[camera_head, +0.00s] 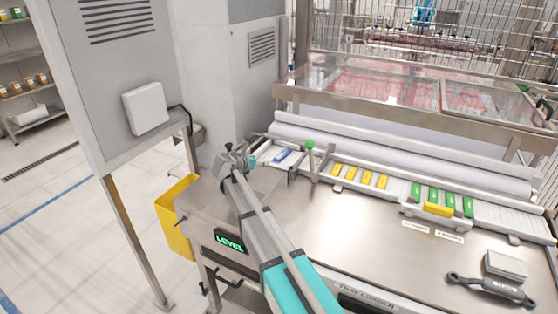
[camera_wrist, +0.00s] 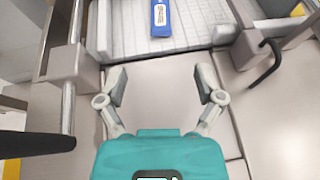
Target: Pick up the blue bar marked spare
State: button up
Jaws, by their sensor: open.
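A blue bar (camera_head: 282,155) with a pale label lies in the light ribbed rack at the left end of the machine's bar row. In the wrist view the blue bar (camera_wrist: 160,17) is at the top centre, its far end cut off by the frame. The label's writing is too small to read. My gripper (camera_wrist: 160,82) is open and empty, with both fingers spread over bare metal, short of the bar. In the head view my gripper (camera_head: 245,158) is left of the bar, above the left end of the steel worktop.
Several yellow bars (camera_head: 360,178) and green bars (camera_head: 450,202) sit further right. A green-knobbed lever (camera_head: 310,146) stands just right of the blue bar. A black bent handle (camera_wrist: 265,63) is at right in the wrist view. The steel worktop (camera_head: 345,235) is largely clear.

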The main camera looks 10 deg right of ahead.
jog(key=shift+a, duration=0.1)
dwell(0.3)
jog(key=b, duration=0.3)
send_near(279, 156)
jog(key=shift+f+x, duration=0.25)
jog(key=shift+x, duration=0.9)
jog(key=shift+w+d+f, duration=0.15)
jog(key=shift+w+d, duration=0.3)
jog(key=shift+d, duration=0.1)
jog(key=shift+b+x, duration=1.05)
jog(key=shift+x, duration=1.5)
